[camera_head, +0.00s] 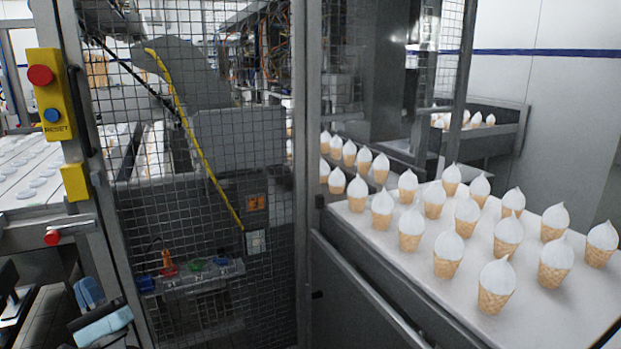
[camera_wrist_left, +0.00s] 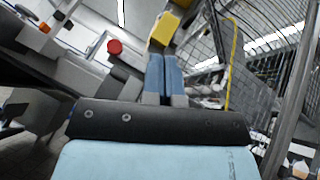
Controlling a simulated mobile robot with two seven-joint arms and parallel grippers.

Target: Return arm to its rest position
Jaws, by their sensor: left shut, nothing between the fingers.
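My left gripper (camera_head: 87,290) is low at the left edge of the head view, in front of the machine's cage door and below the reset box. In the left wrist view the two blue fingers (camera_wrist_left: 163,77) lie side by side, shut, with nothing between them. The light blue gripper body (camera_head: 104,326) is just below the fingers. My right gripper is not in view.
A yellow reset box (camera_head: 54,100) with red and blue buttons is on the cage frame. A mesh door (camera_head: 210,240) stands close to the right of the gripper. A white conveyor (camera_head: 375,234) with several filled cones is at the right.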

